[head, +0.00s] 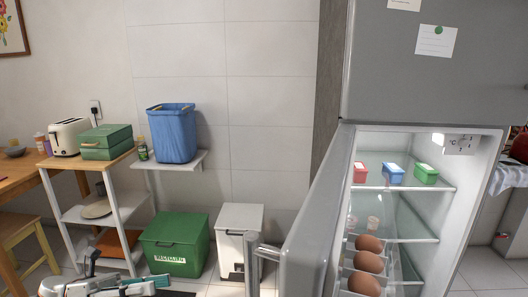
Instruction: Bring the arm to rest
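Part of my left gripper (105,286) shows at the bottom left edge of the head view, in grey, teal and black. The frame cuts it off, so I cannot tell whether it is open or shut. I see nothing held in the part that shows. My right gripper is not in view.
A grey fridge (430,75) stands at right, its lower door (316,215) swung open toward me. Eggs (369,262) sit in the door; small coloured boxes (393,173) are on a shelf inside. A green bin (175,245) and white bin (238,240) stand by the wall.

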